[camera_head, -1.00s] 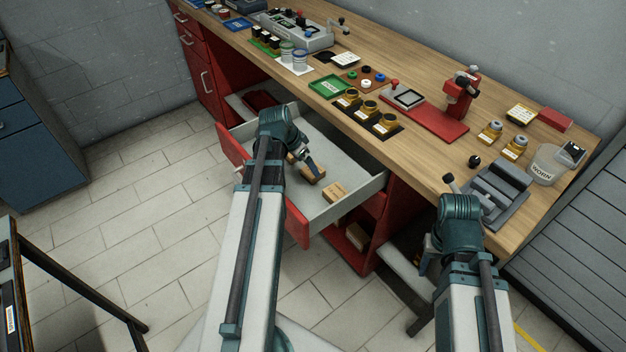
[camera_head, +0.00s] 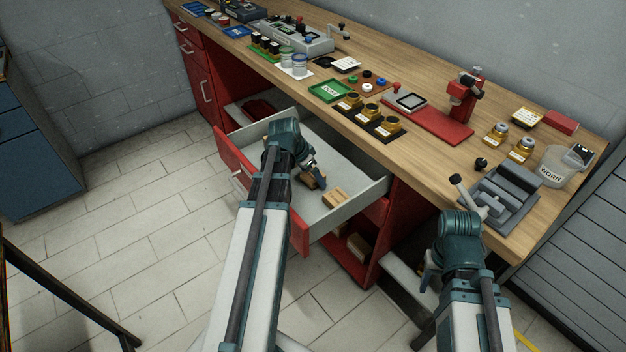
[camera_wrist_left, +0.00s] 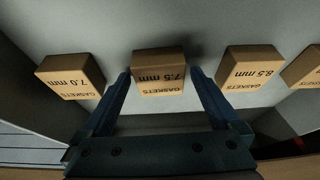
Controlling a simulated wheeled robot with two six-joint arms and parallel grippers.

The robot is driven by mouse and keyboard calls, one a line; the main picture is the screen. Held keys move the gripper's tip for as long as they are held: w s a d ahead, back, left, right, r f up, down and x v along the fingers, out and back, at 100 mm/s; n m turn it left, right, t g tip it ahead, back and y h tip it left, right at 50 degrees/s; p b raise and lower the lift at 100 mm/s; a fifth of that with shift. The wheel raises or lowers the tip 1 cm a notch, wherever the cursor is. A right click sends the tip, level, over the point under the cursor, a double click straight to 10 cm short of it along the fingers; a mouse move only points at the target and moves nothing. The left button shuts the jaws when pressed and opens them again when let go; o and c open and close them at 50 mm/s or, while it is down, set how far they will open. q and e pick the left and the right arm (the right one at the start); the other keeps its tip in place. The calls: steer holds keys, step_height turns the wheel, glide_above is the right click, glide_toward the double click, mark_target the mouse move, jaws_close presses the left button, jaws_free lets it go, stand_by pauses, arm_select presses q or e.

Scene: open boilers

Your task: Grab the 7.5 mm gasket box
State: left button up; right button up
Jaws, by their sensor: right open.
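The 7.5 mm gasket box (camera_wrist_left: 158,73) is a small tan carton with its label upside down in the left wrist view, inside the open drawer (camera_head: 345,215). My left gripper (camera_wrist_left: 160,78) is open, with one finger on each side of this box and a small gap visible at both sides. In the head view my left gripper (camera_head: 319,184) reaches down into the drawer, beside a tan box it partly hides. My right gripper (camera_head: 430,278) is partly hidden by its own wrist, near the bench's front edge, away from the drawer.
Another box (camera_wrist_left: 304,66) is at the right edge. The drawer stands out below the wooden bench (camera_head: 420,165), which carries several parts and tools.

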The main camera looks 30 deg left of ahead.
mark_target(311, 176)
arm_select(q)
steer(key=c, duration=1.2)
steer(key=shift+r, duration=0.15)
steer(key=shift+c, duration=0.3)
step_height(311, 176, up, 10)
steer(key=p, duration=1)
